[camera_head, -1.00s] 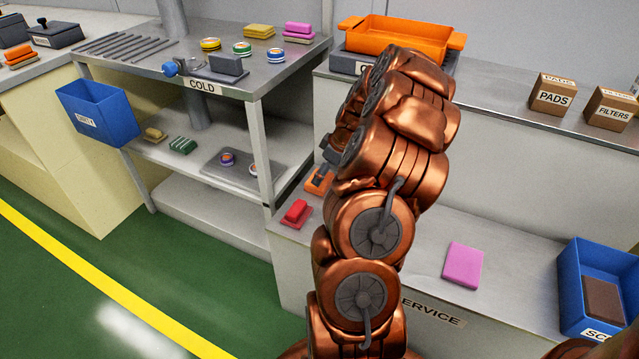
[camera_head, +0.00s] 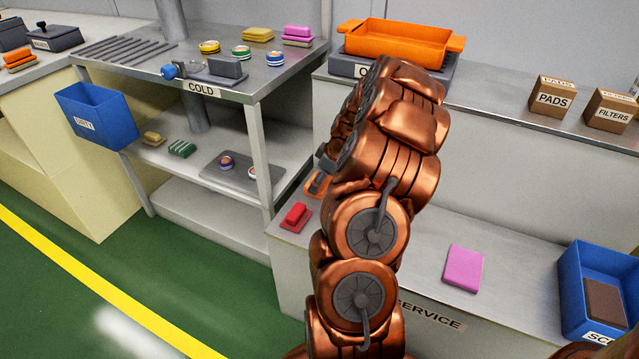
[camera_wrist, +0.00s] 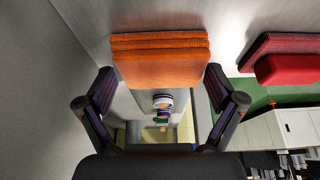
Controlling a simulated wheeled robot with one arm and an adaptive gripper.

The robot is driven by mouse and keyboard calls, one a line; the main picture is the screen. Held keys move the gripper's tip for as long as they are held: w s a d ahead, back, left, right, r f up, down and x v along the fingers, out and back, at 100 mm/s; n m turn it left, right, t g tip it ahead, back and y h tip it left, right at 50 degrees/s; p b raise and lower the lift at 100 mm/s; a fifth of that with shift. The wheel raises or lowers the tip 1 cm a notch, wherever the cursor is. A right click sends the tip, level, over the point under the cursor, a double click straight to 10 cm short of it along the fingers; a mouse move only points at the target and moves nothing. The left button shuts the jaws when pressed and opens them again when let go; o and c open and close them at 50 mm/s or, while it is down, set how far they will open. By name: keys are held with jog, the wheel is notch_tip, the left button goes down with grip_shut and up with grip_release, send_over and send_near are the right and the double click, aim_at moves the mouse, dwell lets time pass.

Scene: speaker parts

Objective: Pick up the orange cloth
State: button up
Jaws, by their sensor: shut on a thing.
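The orange cloth (camera_wrist: 160,62) is a folded, ribbed stack in the upper middle of the wrist view, lying against the grey counter surface. My gripper (camera_wrist: 158,82) has one dark finger at each side of the cloth and is shut on it. In the head view, only a small part of the orange cloth (camera_head: 316,184) shows at the left of my copper arm. The rest of it and most of my gripper are hidden behind the arm there.
A red cloth (camera_head: 295,216) lies close by on the counter (camera_head: 420,225), and a pink one (camera_head: 463,267) lies to the right. A blue bin (camera_head: 571,290) stands far right. The metal shelf post (camera_head: 259,155) rises to the left.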

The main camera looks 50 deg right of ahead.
jog(key=shift+r, duration=0.55)
jog(key=shift+s+a+r+p, duration=0.2)
jog(key=shift+r+p, duration=0.1)
jog(key=shift+r, duration=0.35)
jog(key=shift+s+a+r+p, duration=0.15)
jog(key=shift+r+p, duration=0.1)
jog(key=shift+r, duration=0.35)
jog(key=s+a, duration=0.3)
jog(key=s, duration=0.1)
jog(key=s+a+r+p, duration=0.1)
jog(key=s+a, duration=0.2)
jog(key=s, duration=0.1)
jog(key=s+a, duration=0.3)
jog(key=shift+s+a+r+p, duration=0.2)
jog(key=shift+s+p, duration=0.1)
jog(key=shift+s, duration=0.1)
